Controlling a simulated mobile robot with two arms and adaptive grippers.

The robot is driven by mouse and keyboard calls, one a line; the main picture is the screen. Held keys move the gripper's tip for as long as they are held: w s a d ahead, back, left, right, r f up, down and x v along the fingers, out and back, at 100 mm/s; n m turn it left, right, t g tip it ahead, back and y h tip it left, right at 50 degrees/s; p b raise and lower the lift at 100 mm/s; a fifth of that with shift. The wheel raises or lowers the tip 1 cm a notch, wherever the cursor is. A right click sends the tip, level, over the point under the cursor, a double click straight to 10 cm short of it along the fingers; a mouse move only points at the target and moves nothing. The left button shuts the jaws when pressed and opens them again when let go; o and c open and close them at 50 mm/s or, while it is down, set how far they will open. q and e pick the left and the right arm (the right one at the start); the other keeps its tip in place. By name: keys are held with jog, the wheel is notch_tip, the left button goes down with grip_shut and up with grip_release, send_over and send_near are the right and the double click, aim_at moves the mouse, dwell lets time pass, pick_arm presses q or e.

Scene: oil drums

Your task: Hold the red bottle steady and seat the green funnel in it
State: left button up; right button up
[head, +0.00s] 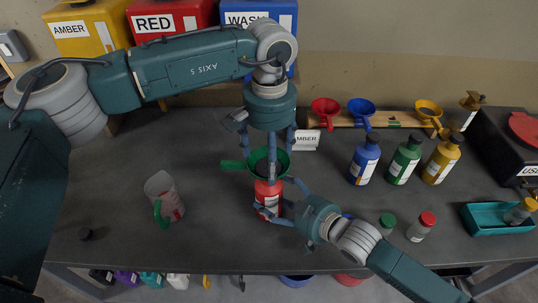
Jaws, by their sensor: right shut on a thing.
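The red bottle (268,194) stands on the dark table near its front, with a white label. My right gripper (277,199) is shut on it from the right, fingers around its body. The green funnel (257,161) is directly above the red bottle, its handle pointing left. Its spout and the bottle's mouth are hidden, so I cannot tell whether it is seated. My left gripper (268,150) points down over the funnel with its fingers spread apart, one in front of the bowl. It looks open.
A clear jug (164,197) and a dark cap (85,234) are at left. Blue (364,159), green (404,158) and yellow (441,158) bottles stand at right. Behind them a wooden rack (391,119) bears funnels. Small bottles (421,227) and a teal tray (490,219) are at front right.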

pick_arm(q)
jog(key=o, duration=0.3)
pick_arm(e)
jog(key=shift+f, duration=0.2)
pick_arm(q)
jog(key=shift+r, duration=0.1)
notch_tip(320, 180, up, 12)
dwell(0.5)
pick_arm(e)
jog(key=o, duration=1.1)
jog(key=shift+o, duration=1.4)
jog(key=shift+r, duration=0.1)
